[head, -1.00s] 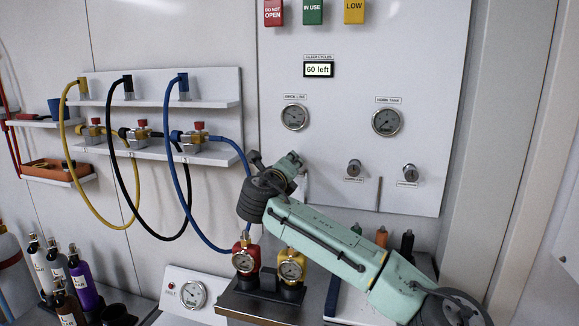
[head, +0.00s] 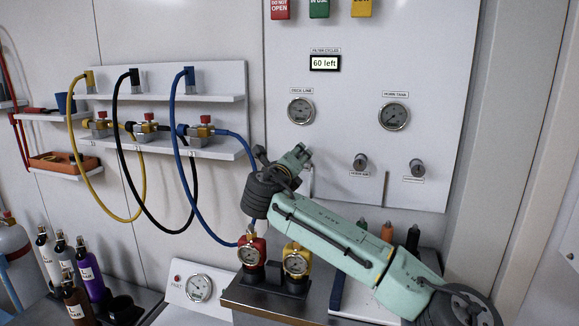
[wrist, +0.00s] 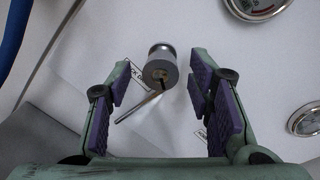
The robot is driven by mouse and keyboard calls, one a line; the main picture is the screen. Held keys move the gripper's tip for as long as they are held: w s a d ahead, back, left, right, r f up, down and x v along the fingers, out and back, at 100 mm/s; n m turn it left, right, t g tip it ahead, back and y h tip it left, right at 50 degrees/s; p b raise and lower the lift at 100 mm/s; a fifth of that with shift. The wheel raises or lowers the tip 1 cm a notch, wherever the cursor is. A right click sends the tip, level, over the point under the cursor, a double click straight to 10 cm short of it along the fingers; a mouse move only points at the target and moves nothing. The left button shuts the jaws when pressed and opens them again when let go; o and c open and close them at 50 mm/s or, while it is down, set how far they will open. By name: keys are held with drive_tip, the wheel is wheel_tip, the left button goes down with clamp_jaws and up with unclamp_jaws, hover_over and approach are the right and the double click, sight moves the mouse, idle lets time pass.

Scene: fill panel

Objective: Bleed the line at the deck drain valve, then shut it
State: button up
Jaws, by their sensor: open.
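The deck drain valve (wrist: 160,68) is a round metal stub with a slotted face on the white panel. A thin metal lever (wrist: 140,107) slants down and left from it in the wrist view. I see no jaw touching the valve or lever. In the head view my gripper (head: 285,157) hides the valve. The deck line gauge (head: 301,111) is above it; its reading is too small to tell.
The horn tank gauge (head: 394,116) and two more metal knobs (head: 360,162) are to the right. A blue hose (head: 183,150) hangs close left of my gripper. Red (head: 252,254) and yellow (head: 296,262) gauge units stand on the bench below my arm.

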drive_tip(key=v, duration=1.1)
drive_tip(key=shift+s+f, duration=0.1)
idle(6.8)
